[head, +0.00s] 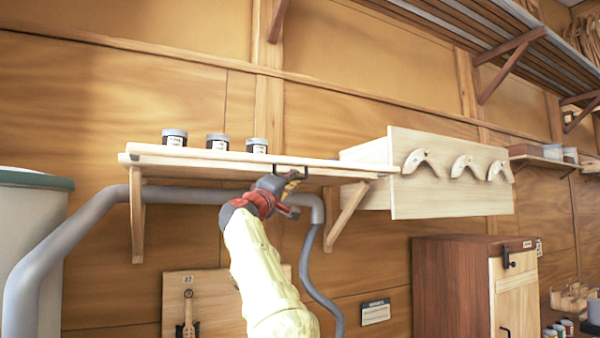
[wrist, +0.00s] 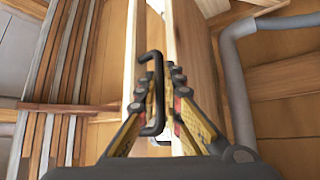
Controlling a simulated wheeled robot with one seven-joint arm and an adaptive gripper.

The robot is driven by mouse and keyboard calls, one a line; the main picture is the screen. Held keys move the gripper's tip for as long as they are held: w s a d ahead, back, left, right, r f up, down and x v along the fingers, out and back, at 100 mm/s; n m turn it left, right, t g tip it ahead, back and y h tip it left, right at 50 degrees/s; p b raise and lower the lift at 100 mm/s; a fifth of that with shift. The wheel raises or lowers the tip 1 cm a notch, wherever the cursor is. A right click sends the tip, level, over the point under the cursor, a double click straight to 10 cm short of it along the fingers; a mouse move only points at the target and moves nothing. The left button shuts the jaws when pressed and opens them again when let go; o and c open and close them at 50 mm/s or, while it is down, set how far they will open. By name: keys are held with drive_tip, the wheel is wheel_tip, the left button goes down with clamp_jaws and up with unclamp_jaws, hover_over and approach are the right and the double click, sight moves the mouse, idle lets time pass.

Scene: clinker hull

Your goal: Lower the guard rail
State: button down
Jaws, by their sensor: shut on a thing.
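The guard rail (head: 345,163) is a long pale wooden strip along the front of the wall shelf (head: 160,163). In the wrist view the rail (wrist: 132,60) and the shelf (wrist: 178,40) run side by side with a gap between them. A black bar handle (wrist: 158,115) is on the rail. My gripper (head: 291,178) is at the handle, below the rail right of the shelf's middle. In the wrist view its fingers (wrist: 164,88) are shut on the handle. The fingers partly hide the handle.
Several jars, one of them (head: 217,141), stand on the shelf behind the rail. A grey pipe (head: 190,196) runs beneath the shelf. A pale panel with hooks (head: 445,190) stands close at the right, above a brown cabinet (head: 450,290). Slatted shelving (head: 470,30) hangs above.

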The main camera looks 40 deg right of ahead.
drive_tip(key=shift+w+d+f+m+g+h+b, duration=0.1)
drive_tip(key=shift+w+f+m+g+h+b, duration=0.1)
drive_tip(key=shift+w+f+m+h+b, duration=0.3)
drive_tip(key=shift+w+d+f+m+g+h+b, duration=0.1)
drive_tip(key=shift+w+f+m+g+h+b, duration=0.25)
drive_tip(key=shift+f+b, duration=0.3)
drive_tip(key=c, duration=2)
unclamp_jaws()
drive_tip(key=shift+o, duration=0.4)
drive_tip(key=shift+s, duration=0.1)
drive_tip(key=shift+a, duration=0.1)
drive_tip(key=v, duration=1.1)
drive_tip(key=shift+s+a+f, duration=0.2)
drive_tip(key=shift+a, duration=0.1)
